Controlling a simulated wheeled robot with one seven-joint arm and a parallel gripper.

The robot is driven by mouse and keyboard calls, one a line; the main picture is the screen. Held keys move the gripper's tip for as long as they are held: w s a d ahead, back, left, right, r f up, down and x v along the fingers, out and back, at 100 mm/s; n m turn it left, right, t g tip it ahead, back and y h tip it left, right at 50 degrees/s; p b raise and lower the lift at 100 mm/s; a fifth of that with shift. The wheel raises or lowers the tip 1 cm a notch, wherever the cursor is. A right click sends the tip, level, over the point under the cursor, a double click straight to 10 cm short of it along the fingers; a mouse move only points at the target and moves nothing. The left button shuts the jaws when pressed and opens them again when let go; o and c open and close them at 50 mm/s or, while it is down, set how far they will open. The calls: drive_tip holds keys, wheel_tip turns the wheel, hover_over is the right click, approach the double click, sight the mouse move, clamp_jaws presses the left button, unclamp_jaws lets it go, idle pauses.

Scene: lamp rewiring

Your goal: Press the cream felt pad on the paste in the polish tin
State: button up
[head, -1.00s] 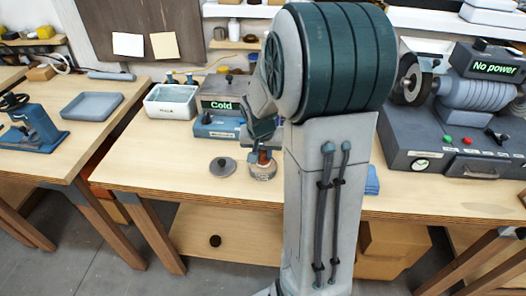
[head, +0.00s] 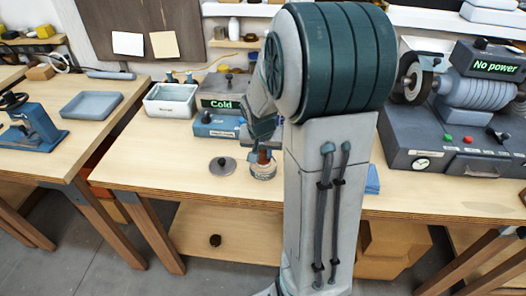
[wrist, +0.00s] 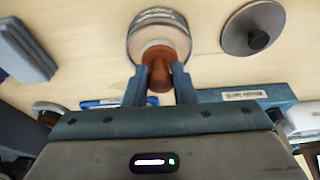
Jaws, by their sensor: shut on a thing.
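The round polish tin (head: 263,174) stands on the wooden bench, with its label on its side; it also shows at the top of the wrist view (wrist: 158,18). My gripper (wrist: 160,82) is shut on the reddish-brown handle of the felt pad (wrist: 160,76). The pad's pale cream disc (wrist: 153,46) shows at the tin's mouth. The paste is hidden, and I cannot tell whether the pad touches it. In the head view my gripper (head: 261,146) is directly above the tin, partly hidden by my arm.
A grey lid with a dark knob (head: 222,165) lies left of the tin. Behind stand a blue-grey unit reading "Cold" (head: 222,103) and a white tub (head: 171,101). A grinder reading "No power" (head: 470,95) is at right. The front left of the bench is clear.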

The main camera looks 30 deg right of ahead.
sight(263, 152)
drive_tip(key=shift+r+p, duration=2.1)
drive_tip(key=shift+r, duration=1.25)
